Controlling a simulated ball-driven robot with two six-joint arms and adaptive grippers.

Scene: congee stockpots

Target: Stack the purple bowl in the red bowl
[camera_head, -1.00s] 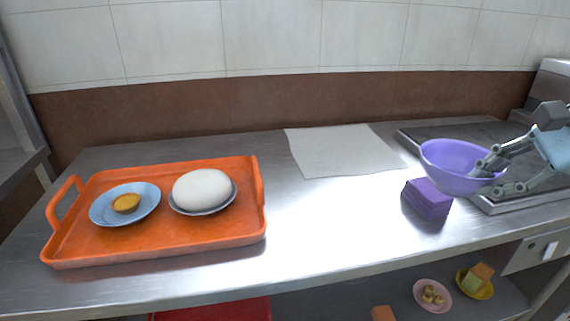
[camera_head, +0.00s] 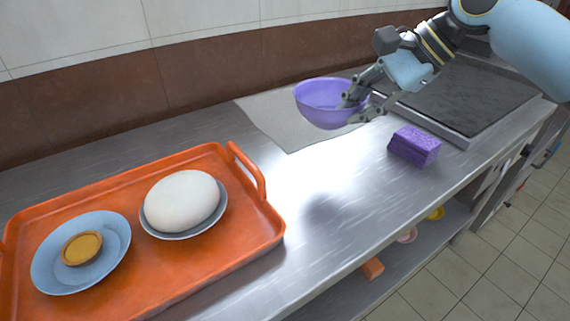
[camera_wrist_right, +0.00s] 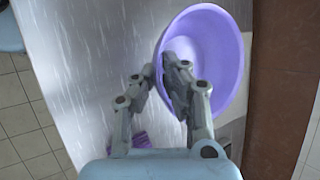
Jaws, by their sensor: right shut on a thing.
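The purple bowl (camera_head: 322,108) is held in the air above the steel counter, with the pale mat behind and below it. My right gripper (camera_head: 358,103) is shut on the near right part of its rim. In the right wrist view the bowl (camera_wrist_right: 222,60) tilts with its open side towards the camera, and the gripper's fingers (camera_wrist_right: 160,80) pinch its rim. The inside of the bowl looks empty. No red bowl shows in the head view now. My left gripper is not in view.
An orange tray (camera_head: 262,228) at the left holds a blue plate (camera_head: 110,262) with a small tart and a dish with a white oval loaf (camera_head: 182,199). A purple block (camera_head: 414,146) lies right of the bowl by a dark griddle (camera_head: 470,90). The counter's middle is clear.

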